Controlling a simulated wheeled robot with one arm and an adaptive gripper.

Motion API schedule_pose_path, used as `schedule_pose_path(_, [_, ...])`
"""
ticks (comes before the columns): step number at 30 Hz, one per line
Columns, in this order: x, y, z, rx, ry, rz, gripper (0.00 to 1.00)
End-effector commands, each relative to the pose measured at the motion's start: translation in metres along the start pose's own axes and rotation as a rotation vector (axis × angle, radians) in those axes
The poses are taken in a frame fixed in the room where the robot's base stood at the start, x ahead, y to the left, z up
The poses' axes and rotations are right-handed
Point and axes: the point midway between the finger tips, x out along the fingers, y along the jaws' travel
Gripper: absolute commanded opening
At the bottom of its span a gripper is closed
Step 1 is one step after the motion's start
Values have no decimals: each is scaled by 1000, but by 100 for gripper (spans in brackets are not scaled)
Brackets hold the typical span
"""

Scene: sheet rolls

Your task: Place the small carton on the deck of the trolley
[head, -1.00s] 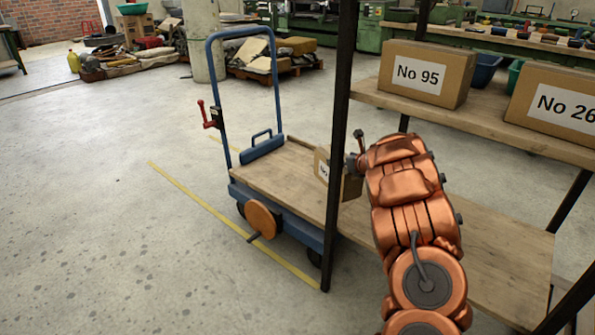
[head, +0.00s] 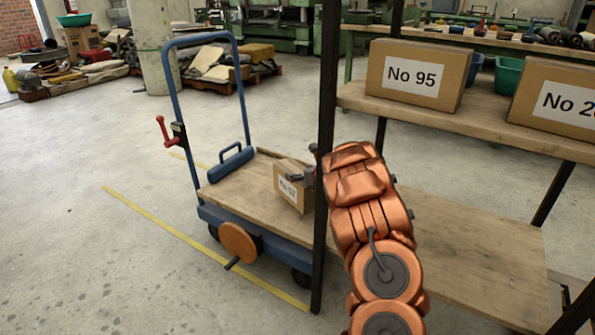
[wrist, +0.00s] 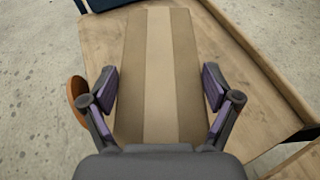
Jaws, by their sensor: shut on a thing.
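The small carton (head: 288,190) is a brown box with a white label, seen in the head view over the wooden deck of the trolley (head: 237,196). In the wrist view the carton (wrist: 160,75) fills the middle, with a pale tape strip along its top. My gripper (head: 300,174) is shut on the carton, and its fingers lie along both sides in the wrist view (wrist: 160,92). The deck (wrist: 235,60) shows beneath and around the carton. I cannot tell whether the carton touches it. The rack post hides part of my wrist.
A dark rack post (head: 325,150) stands close beside my arm. The rack's upper shelf (head: 440,110) bears a carton marked No 95 (head: 418,75) and another large carton (head: 560,98). The trolley has a blue handle (head: 172,110). The deck's left part is bare.

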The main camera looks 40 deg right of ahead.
Motion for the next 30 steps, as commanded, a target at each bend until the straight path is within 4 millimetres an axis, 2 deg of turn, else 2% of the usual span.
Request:
schedule_pose_path(7, [4,-1,-7,0,-7,-1,19])
schedule_pose_path(16, [16,0,-36,-2,-6,0,19])
schedule_pose_path(30, [18,0,-39,-3,-7,0,19])
